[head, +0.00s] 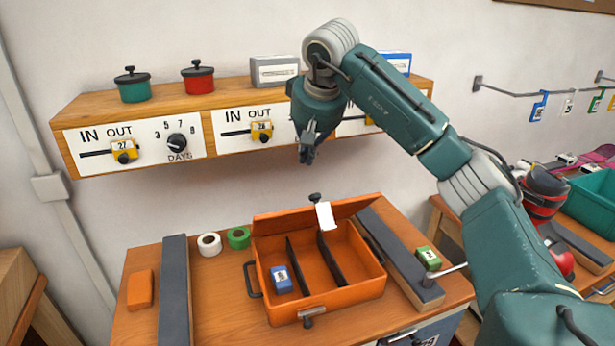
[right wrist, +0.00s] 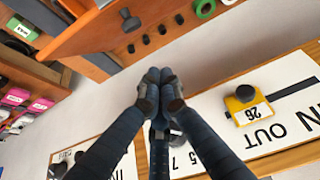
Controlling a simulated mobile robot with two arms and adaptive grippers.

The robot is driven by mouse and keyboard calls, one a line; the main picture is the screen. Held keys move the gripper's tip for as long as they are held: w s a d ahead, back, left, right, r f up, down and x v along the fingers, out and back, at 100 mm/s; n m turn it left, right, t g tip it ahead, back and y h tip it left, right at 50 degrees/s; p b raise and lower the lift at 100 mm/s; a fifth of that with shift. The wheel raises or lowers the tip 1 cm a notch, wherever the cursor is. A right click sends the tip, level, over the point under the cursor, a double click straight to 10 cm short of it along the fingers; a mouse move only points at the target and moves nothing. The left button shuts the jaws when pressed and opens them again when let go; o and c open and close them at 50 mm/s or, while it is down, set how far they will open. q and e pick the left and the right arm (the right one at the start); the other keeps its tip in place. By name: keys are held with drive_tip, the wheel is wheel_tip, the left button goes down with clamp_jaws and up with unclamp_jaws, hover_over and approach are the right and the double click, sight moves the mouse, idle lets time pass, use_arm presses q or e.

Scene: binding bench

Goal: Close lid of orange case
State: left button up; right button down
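The orange case (head: 325,301) stands open on the wooden bench. Its lid (head: 280,222) is raised along the back edge, with a dark knob and a white tag (head: 326,215) at its top. Inside are dark dividers and a blue block (head: 281,280). My right gripper (head: 308,158) hangs fingers down, above and behind the lid, in front of the wall shelf. In the right wrist view its fingertips (right wrist: 160,77) meet with nothing seen between them. The orange lid (right wrist: 92,32) shows beyond them, apart from the fingers. My left gripper is not in view.
Dark rails (head: 175,290) flank the case on the bench. White (head: 209,244) and green (head: 238,238) tape rolls lie behind its left side. An orange block (head: 140,289) lies far left, a green block (head: 428,258) right. The wooden shelf (head: 225,113) with dials is close behind my right gripper.

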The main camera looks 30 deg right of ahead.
drive_tip(key=f, duration=0.3)
drive_tip(key=s+f+p, duration=0.1)
drive_tip(key=f, duration=0.2)
drive_tip(key=shift+s+p, duration=0.15)
drive_tip(key=shift+p, duration=0.15)
drive_tip(key=shift+s, duration=0.1)
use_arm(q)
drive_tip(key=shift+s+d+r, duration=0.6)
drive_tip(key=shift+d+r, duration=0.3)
use_arm(e)
drive_tip(key=shift+f, duration=0.15)
